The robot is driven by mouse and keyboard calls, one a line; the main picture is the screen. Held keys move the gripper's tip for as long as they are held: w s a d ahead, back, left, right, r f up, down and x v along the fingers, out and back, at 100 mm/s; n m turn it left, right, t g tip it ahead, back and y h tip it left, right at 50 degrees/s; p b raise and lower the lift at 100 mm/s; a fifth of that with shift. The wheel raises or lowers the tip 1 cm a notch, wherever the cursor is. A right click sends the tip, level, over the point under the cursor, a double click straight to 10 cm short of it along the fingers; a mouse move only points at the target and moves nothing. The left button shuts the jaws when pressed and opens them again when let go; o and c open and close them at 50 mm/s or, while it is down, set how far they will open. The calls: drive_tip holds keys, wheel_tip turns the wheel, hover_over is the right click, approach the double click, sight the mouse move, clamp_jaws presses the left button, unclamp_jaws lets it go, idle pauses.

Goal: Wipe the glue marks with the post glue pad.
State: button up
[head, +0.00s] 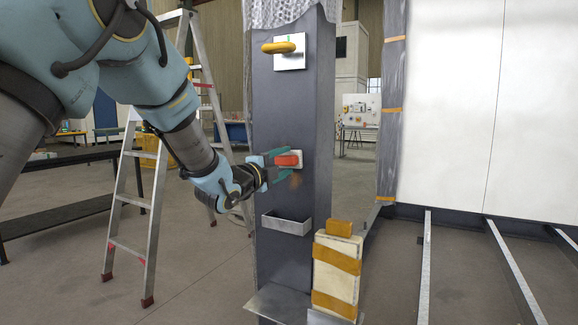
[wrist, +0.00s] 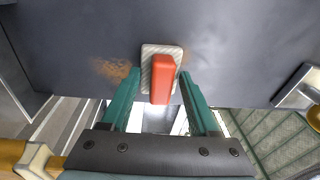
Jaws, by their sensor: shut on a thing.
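The post glue pad (head: 296,154) is a pale pad with an orange-red handle. In the wrist view the pad (wrist: 147,65) lies flat against the dark grey post (wrist: 70,30), its handle between my fingers. My gripper (head: 273,158) is shut on the handle; it also shows in the wrist view (wrist: 160,82). A brownish glue mark (wrist: 110,69) lies on the post left of the pad in the wrist view. A fainter brown mark (wrist: 186,57) shows at the pad's right edge. In the head view a brown mark (head: 295,181) shows just below the pad.
On the post (head: 267,110), a yellow handle on a white plate (head: 290,63) sits above and an open metal holder (head: 287,225) below. A cream block with orange bands (head: 335,270) stands at the post's foot. A stepladder (head: 140,205) stands behind my arm. White panels are at right.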

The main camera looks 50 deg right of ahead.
drive_tip(key=w, duration=0.2)
drive_tip(key=w+a+b, duration=0.1)
drive_tip(key=shift+w+a, duration=0.1)
drive_tip(key=shift+w, duration=0.3)
drive_tip(key=s+a+b, duration=0.1)
drive_tip(key=a+b, duration=0.2)
drive_tip(key=a, duration=0.2)
drive_tip(key=shift+s+a+b, duration=0.3)
drive_tip(key=shift+a+b, duration=0.1)
idle(0.3)
drive_tip(key=shift+s+a+b, duration=0.2)
drive_tip(key=shift+a+b, duration=0.35)
drive_tip(key=shift+a, duration=0.2)
drive_tip(key=shift+s+a+b, duration=0.15)
drive_tip(key=shift+a+b, duration=0.35)
drive_tip(key=shift+a, duration=0.2)
